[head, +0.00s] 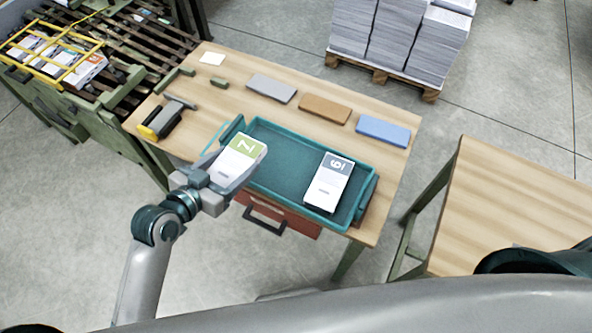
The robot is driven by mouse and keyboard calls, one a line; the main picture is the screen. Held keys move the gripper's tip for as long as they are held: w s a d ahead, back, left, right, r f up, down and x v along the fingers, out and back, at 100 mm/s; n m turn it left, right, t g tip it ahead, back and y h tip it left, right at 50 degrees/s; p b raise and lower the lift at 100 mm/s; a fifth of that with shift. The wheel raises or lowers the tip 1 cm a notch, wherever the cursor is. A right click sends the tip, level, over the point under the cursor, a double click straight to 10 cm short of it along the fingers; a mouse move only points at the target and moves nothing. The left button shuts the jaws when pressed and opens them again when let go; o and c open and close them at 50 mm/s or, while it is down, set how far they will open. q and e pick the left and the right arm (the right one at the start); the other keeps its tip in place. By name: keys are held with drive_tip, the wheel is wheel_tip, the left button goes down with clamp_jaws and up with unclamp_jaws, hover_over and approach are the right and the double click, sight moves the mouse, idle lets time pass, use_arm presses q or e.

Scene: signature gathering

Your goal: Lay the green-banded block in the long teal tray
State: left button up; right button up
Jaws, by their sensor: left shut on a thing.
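The green-banded block (237,162) is white with a green band and a numeral at its far end. My left gripper (214,178) is shut on its near left end and holds it over the left end of the long teal tray (285,158). I cannot tell whether the block touches the tray. The tray lies on the wooden table. A white block with a grey-blue band (330,182) lies in the tray's right part. The tray's middle is bare. My right gripper is not in view.
Grey (271,88), brown (325,109) and blue (383,132) slabs lie behind the tray. A black and yellow tool (165,118) stands at the table's left. A red drawer (280,217) sits under the front edge. A second wooden table (510,205) is at right.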

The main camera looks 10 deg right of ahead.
use_arm(q)
drive_tip(key=shift+d+f, duration=0.15)
drive_tip(key=shift+d, duration=0.6)
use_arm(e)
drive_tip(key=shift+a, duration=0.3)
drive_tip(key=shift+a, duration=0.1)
